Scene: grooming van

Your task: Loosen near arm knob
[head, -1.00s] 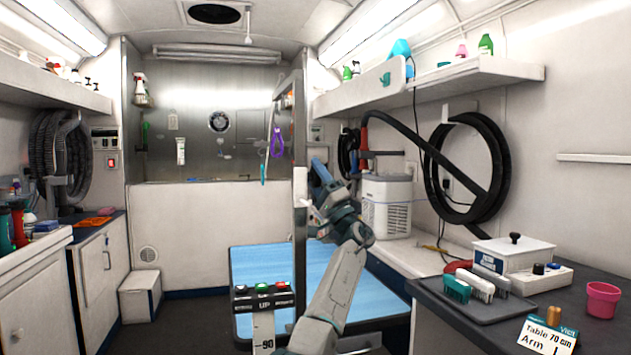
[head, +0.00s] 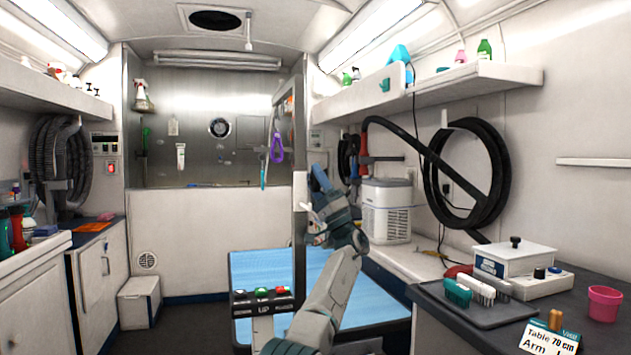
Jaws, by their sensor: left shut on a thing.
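The near upright post (head: 299,262) of the grooming arm rises by the blue-topped table (head: 262,268). My left gripper (head: 310,222) is at the side of this post, its fingers shut at about mid-height. The near arm knob is between or behind the fingers and cannot be made out clearly. My left forearm comes up from the bottom centre and covers part of the table. My right gripper is not in view.
A control box (head: 262,293) with coloured buttons stands at the table's front edge. A purple loop (head: 277,148) hangs beside the post. A white dryer unit (head: 386,212) stands behind my wrist. The right counter holds a tray (head: 478,312) of brushes and a pink cup (head: 604,304).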

